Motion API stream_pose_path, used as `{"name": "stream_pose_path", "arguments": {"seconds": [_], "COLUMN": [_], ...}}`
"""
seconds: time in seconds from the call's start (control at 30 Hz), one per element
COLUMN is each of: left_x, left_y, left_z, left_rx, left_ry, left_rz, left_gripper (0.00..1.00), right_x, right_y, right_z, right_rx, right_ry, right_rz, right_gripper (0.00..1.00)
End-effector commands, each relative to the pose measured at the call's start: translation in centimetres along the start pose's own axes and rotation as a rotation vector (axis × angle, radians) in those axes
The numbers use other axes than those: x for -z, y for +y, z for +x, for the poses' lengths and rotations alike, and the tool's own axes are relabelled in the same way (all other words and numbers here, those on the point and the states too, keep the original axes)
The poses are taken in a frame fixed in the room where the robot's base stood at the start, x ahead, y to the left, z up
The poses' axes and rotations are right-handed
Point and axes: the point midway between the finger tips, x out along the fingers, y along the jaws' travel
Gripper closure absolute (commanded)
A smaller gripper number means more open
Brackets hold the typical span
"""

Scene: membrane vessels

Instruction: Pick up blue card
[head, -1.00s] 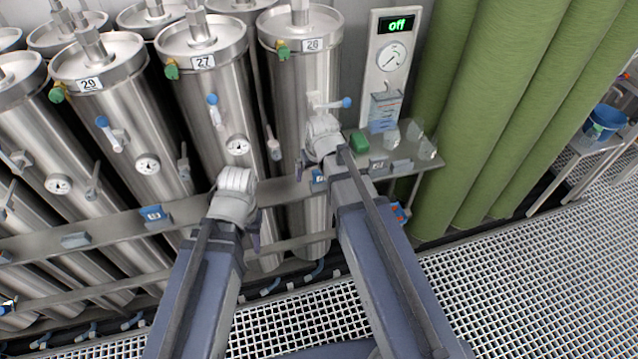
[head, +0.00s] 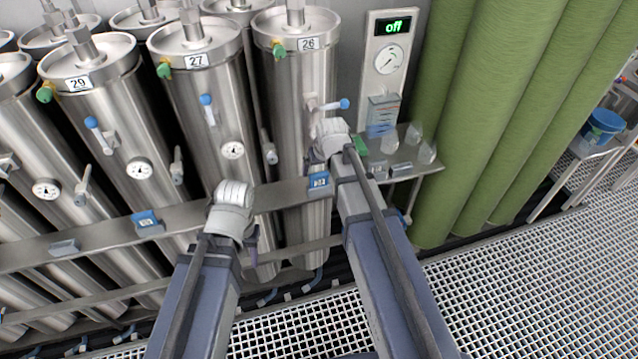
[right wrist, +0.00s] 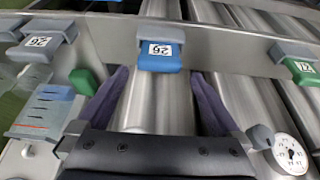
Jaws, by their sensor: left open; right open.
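A blue card (head: 319,181) with a white number label sits in a grey holder on the metal rail in front of vessel 26. In the right wrist view the blue card (right wrist: 160,62) hangs in its holder, centred just beyond the fingertips. My right gripper (right wrist: 160,76) is open, with its dark fingers to either side of the card's line and nothing held; contact cannot be told. In the head view my right arm hides much of that gripper. My left gripper (head: 234,196) is open and empty, in front of vessel 27 near the rail.
Another blue card (head: 147,224) is on the rail further left. A green block (right wrist: 84,80) and a card rack (right wrist: 45,108) stand beside my right gripper. A shelf (head: 402,168) holds clear cones. Steel vessels (head: 204,100) crowd behind the rail.

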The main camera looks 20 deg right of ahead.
Motion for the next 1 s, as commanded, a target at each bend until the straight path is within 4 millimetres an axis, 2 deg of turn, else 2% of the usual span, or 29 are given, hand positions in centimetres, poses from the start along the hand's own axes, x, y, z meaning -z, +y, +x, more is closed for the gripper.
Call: {"name": "stream_pose_path", "arguments": {"seconds": [0.03, 0.33, 0.63, 1.0], "left_x": [0.1, 0.2, 0.2, 0.2], "left_y": [0.1, 0.4, 0.4, 0.4], "left_z": [0.8, 4.2, 4.3, 4.3], "left_rx": [0.0, 0.0, 0.0, 0.0], "left_ry": [0.0, 0.0, 0.0, 0.0], "left_rz": [0.0, 0.0, 0.0, 0.0], "left_gripper": [0.5, 0.5, 0.5, 0.5], "right_x": [-0.1, -0.3, -0.1, -0.2], "right_y": [0.0, 0.1, 0.1, 0.1], "right_z": [0.9, 4.5, 4.6, 4.6], "right_rx": [0.0, 0.0, 0.0, 0.0], "right_ry": [0.0, 0.0, 0.0, 0.0], "right_rz": [0.0, 0.0, 0.0, 0.0], "right_gripper": [0.0, 0.0, 0.0, 0.41]}}
